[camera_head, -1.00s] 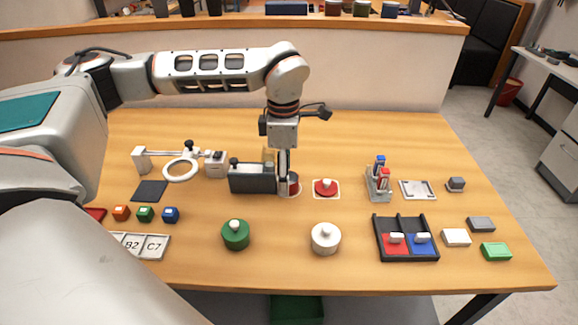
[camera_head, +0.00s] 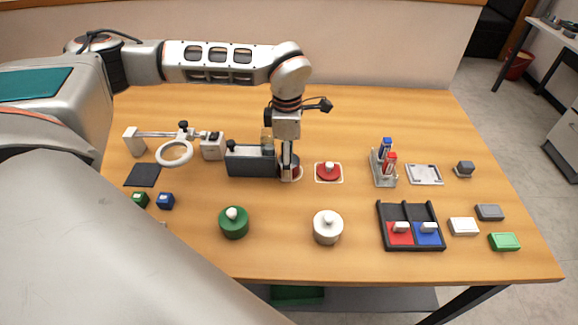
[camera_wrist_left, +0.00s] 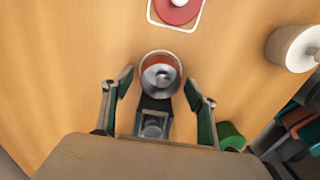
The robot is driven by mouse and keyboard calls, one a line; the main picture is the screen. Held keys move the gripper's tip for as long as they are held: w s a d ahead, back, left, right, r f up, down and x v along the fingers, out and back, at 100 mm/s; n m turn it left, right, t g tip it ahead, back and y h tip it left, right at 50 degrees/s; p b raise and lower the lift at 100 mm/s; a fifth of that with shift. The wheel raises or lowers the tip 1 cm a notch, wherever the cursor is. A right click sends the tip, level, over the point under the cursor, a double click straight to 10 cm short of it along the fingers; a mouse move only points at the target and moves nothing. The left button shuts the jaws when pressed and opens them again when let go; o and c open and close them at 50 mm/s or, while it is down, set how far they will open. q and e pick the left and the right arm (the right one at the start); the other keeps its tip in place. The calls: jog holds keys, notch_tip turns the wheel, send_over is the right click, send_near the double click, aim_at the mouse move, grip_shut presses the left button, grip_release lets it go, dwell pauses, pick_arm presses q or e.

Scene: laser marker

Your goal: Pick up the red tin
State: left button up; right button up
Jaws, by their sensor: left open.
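The red tin (camera_wrist_left: 160,62) shows in the wrist view as a round can with a red band inside its pale rim and a grey metallic middle. In the head view it is mostly hidden behind my left gripper (camera_head: 287,174), on a pale ring on the table. My left gripper (camera_wrist_left: 158,92) is open, with one finger on each side of the tin's near part; I cannot tell whether they touch it. A red lid-like disc with a pale knob (camera_head: 328,171) lies on a white-edged square just right. My right gripper is not in view.
A dark grey box (camera_head: 250,162) stands close left of the gripper. A green tin (camera_head: 234,224) and a white tin (camera_head: 327,229) stand nearer the front. A holder with blue and red items (camera_head: 384,165) and a black tray (camera_head: 411,242) are at right.

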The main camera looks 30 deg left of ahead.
pick_arm(q)
jog(key=shift+f, duration=0.55)
jog(key=c, duration=1.3)
jog(key=shift+c, duration=0.5)
jog(key=shift+r, duration=0.15)
